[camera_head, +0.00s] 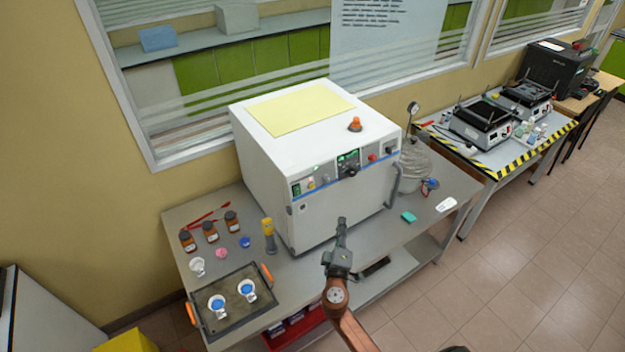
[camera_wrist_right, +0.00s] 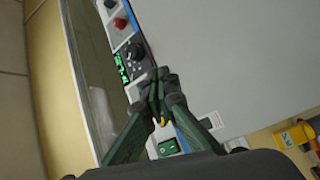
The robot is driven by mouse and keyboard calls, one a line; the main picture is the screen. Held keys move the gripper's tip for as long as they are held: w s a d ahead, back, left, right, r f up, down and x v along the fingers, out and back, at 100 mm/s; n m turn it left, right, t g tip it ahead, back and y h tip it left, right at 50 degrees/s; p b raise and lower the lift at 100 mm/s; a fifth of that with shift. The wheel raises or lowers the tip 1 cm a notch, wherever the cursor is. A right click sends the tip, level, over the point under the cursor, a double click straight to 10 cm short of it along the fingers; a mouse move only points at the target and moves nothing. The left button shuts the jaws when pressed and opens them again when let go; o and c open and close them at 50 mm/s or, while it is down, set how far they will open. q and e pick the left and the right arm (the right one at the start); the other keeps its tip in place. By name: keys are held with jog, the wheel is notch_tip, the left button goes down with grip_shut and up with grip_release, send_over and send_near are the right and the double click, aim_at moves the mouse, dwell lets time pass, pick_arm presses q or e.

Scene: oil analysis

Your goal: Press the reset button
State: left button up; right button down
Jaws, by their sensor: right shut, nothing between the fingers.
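The white box-shaped machine (camera_head: 345,215) stands on the grey bench with a control strip along its front. The strip has a yellow button (camera_head: 311,184), a black knob (camera_head: 350,171), a green display (camera_head: 347,157) and a red button (camera_head: 372,157). No label reading reset is legible. My right gripper (camera_head: 342,222) is shut and empty in front of the machine, below the strip in the picture. In the right wrist view its closed fingertips (camera_wrist_right: 160,78) overlap the strip between the knob (camera_wrist_right: 135,51) and the yellow button (camera_wrist_right: 161,120); contact cannot be told. My left gripper is out of view.
An orange-topped beacon (camera_head: 355,124) and yellow sheet (camera_head: 300,107) are on the machine's top. A handle (camera_head: 395,186) projects at the machine's right front.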

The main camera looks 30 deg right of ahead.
aim_at(311, 186)
jog(key=w+a+r+n+t+p, duration=0.1)
jog(key=a+r+t, duration=0.1)
jog(key=r, duration=0.7)
jog(key=shift+w+a+r+n+t+h, duration=0.15)
jog(key=shift+a+r+n+t+h, duration=0.2)
jog(key=shift+a, duration=0.3)
jog(key=shift+w+f, duration=0.1)
jog(key=w+f+b, duration=0.1)
jog(key=w+b, duration=0.1)
jog(key=w, duration=0.6)
jog(key=shift+w+a+f, duration=0.2)
jog(key=shift+a+f, duration=0.15)
jog(key=shift+f, duration=0.05)
